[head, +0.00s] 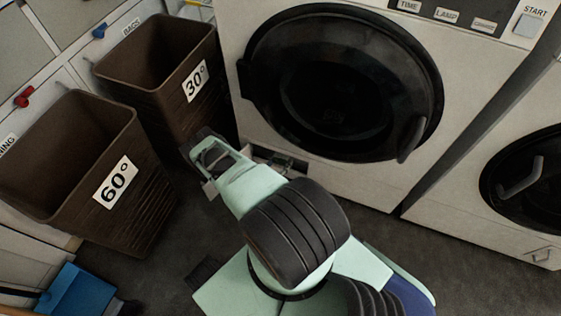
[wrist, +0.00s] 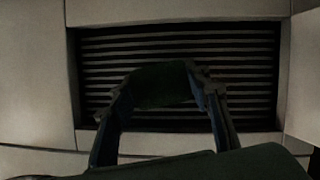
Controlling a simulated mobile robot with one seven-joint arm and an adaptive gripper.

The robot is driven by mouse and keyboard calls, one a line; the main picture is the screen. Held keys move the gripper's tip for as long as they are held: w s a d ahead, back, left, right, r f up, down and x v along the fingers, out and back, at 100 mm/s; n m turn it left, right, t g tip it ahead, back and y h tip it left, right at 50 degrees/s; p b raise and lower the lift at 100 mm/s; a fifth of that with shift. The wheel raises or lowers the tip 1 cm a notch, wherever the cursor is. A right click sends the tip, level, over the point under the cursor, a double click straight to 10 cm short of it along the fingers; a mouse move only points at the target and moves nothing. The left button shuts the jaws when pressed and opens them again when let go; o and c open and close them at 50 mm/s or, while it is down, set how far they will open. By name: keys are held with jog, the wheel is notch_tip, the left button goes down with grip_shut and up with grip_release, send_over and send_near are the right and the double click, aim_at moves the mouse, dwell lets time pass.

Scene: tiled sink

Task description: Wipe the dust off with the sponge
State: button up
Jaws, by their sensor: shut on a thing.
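My gripper (wrist: 161,88) is shut on a dark green block, the sponge (wrist: 160,86), held between its two fingertips in the wrist view. The sponge is in front of a dark slatted vent (wrist: 240,60) set in a pale panel. I cannot tell whether the sponge touches the slats. The view is dark, and I cannot make out dust on the vent. In the head view my arm reaches towards the lower left of the near washing machine (head: 370,180). The arm hides much of that area, and I cannot clearly make out the sponge there.
Two brown bins stand left of my arm, one marked 30° (head: 160,85) and one marked 60° (head: 70,160). A second washing machine (head: 490,225) is at the right. A blue dustpan (head: 78,290) is at the lower left. Dark floor (head: 400,245) is clear on the right.

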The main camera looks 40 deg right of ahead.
aim_at(266, 151)
jog(key=shift+w+a+f, duration=0.1)
jog(key=shift+w+a, duration=0.45)
jog(key=shift+w, duration=0.8)
jog(key=shift+w+a+f, duration=0.1)
jog(key=shift+w+a, duration=0.45)
jog(key=shift+w, duration=0.85)
jog(key=shift+w+a, duration=0.55)
jog(key=shift+w, duration=0.8)
jog(key=shift+a, duration=0.1)
jog(key=shift+s+a, duration=0.4)
jog(key=shift+a, duration=0.5)
jog(key=shift+s+a, duration=0.4)
jog(key=shift+a, duration=0.5)
jog(key=shift+s+a, duration=0.4)
jog(key=shift+a, duration=0.5)
jog(key=a, duration=0.1)
jog(key=s+a, duration=0.1)
jog(key=shift+a, duration=0.4)
jog(key=shift+s, duration=0.15)
